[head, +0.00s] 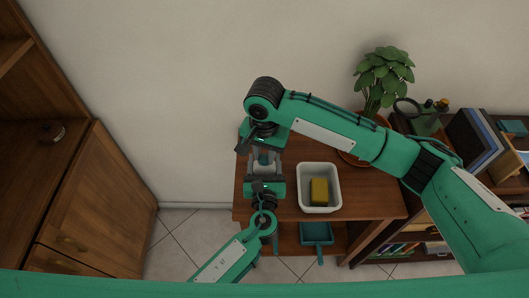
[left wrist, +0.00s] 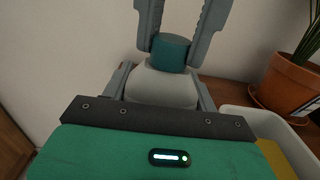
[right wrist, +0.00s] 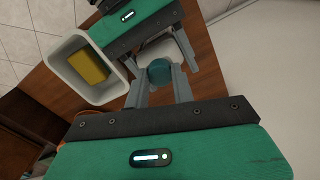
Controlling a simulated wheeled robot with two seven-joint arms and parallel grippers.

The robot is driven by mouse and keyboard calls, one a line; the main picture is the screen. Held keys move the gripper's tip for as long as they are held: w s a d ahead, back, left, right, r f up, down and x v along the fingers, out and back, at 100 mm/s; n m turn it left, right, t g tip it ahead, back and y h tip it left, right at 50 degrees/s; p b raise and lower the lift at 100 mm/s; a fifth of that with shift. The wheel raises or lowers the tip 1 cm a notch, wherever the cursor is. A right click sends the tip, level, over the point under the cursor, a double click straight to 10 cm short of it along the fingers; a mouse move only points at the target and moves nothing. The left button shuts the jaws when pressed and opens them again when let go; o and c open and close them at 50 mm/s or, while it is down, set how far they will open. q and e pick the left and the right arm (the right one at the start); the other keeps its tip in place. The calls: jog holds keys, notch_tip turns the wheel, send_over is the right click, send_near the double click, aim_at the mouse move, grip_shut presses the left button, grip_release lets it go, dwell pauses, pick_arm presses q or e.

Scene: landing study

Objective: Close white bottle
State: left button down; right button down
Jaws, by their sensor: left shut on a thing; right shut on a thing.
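The white bottle (left wrist: 158,88) is upright between the fingers of my left gripper (head: 264,174), which is shut on its body. A teal cap (left wrist: 170,54) is at the top of the bottle, between the fingers of my right gripper (head: 262,150), which is shut on it. The cap also shows in the right wrist view (right wrist: 159,72). It looks in line with the bottle and touching its top. I cannot tell whether it is screwed down. The bottle's neck is hidden.
A white bin (head: 305,198) with a yellow sponge (head: 319,191) stands on the wooden table (head: 375,203), right of my grippers. A potted plant (head: 384,78) stands at the back. A teal dustpan (head: 316,233) lies below on the lower shelf. A wooden cabinet (head: 98,210) stands at left.

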jog(key=m, duration=0.6)
jog(key=shift+a, duration=0.1)
jog(key=m, duration=0.3)
jog(key=shift+m, duration=0.4)
jog(key=m, duration=0.3)
jog(key=shift+m, duration=0.3)
jog(key=m, duration=0.4)
jog(key=c, duration=1.2)
grip_release()
jog(key=shift+c, duration=0.2)
